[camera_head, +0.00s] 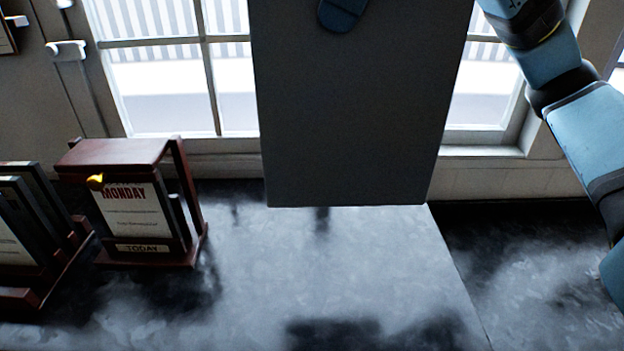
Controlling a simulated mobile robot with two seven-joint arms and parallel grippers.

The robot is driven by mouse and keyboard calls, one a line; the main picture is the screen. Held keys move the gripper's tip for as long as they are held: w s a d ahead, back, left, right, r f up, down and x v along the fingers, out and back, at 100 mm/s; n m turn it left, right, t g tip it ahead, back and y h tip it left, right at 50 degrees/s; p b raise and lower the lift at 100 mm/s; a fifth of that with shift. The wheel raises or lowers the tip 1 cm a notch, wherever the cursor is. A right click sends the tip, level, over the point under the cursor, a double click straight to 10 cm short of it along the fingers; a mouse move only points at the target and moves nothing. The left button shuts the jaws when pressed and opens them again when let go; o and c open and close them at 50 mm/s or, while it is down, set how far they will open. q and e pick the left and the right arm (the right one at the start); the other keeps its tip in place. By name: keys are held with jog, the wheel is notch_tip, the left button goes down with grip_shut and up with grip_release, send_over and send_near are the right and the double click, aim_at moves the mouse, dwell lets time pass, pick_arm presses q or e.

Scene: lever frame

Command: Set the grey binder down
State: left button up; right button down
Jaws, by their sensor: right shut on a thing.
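The grey binder (350,115) is a large dark grey flat panel in the upper middle of the head view. It hangs upright in front of the window, with its top edge out of the picture. Its lower edge appears to be above the table surface, though the gap is hard to judge. My right gripper (342,12) shows only as a blue part over the binder's upper face, and it is shut on the binder. Its other parts are out of the picture or hidden. My left gripper is not in view.
A mottled grey table (330,265) has bare room below and right of the binder. A dark red wooden frame (112,153) with a MONDAY card (137,213) stands at left. Another card rack (35,225) is at the far left. A window (170,80) is behind.

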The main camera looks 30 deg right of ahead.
aim_at(333, 165)
notch_tip(333, 165, down, 20)
jog(key=shift+s+r+p, duration=0.1)
jog(key=shift+p, duration=0.8)
jog(key=shift+d, duration=0.1)
jog(key=shift+c, duration=1.2)
grip_release()
